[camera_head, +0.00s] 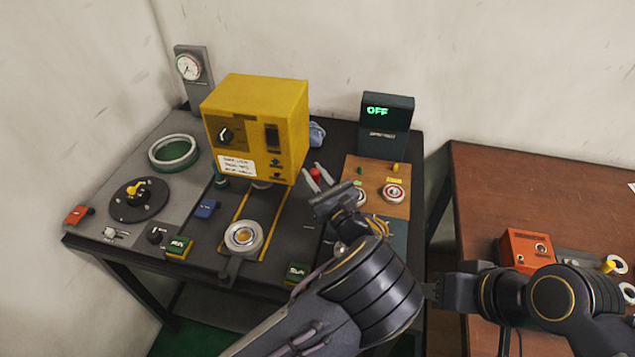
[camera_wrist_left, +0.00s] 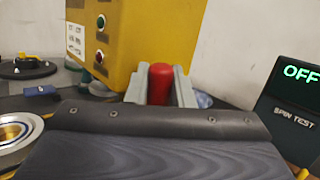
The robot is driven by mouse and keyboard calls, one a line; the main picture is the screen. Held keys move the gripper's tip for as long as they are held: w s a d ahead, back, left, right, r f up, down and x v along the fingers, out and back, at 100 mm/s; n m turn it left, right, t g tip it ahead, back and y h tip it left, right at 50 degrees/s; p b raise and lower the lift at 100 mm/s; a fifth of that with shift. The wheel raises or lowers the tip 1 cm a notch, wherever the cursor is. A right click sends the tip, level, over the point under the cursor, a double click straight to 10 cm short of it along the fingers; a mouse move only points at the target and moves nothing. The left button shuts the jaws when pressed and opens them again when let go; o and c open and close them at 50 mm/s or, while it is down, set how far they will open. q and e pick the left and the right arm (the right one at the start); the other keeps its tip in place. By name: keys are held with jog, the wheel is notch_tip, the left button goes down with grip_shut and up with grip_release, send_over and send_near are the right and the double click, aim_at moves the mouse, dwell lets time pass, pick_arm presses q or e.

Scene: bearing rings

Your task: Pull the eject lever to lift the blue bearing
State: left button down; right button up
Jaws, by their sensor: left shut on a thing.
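A red knob (camera_head: 315,174), which looks like the handle of the eject lever, stands right of the yellow machine. My left gripper (camera_head: 316,172) is shut on it, with one pale finger on each side. In the left wrist view the red knob (camera_wrist_left: 160,84) is upright between the fingers. The lever's lower part is hidden. A round metal seat (camera_head: 243,237) with a ring and gold centre lies in front of the machine. I cannot make out a blue bearing. My right gripper (camera_head: 452,291) is at the lower right; its fingers cannot be made out.
The yellow machine (camera_head: 255,125) stands close left of my left gripper. A spin test display (camera_head: 387,125) reading OFF stands behind right. A green ring (camera_head: 174,152) and black dial plate (camera_head: 138,199) are at left. A brown table (camera_head: 540,190) stands right, across a gap.

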pick_arm(q)
jog(key=shift+s+a+f+n+t+y+b, duration=0.1)
jog(key=shift+s+a+n+t+y+b, duration=0.1)
jog(key=shift+s+n+y+b, duration=0.25)
jog(key=shift+s+a+f+n+t+y+b, duration=0.1)
jog(key=shift+s+a+n+t+y+b, duration=0.15)
jog(key=shift+s+n+b, duration=0.4)
pick_arm(e)
notch_tip(320, 180, down, 4)
jog(key=shift+r, duration=0.1)
pick_arm(q)
jog(key=shift+w, duration=0.15)
jog(key=c, duration=1.6)
grip_release()
pick_arm(e)
jog(key=shift+w, duration=0.1)
pick_arm(q)
jog(key=shift+o, duration=0.2)
jog(key=shift+d+f, duration=0.1)
jog(key=shift+f, duration=0.05)
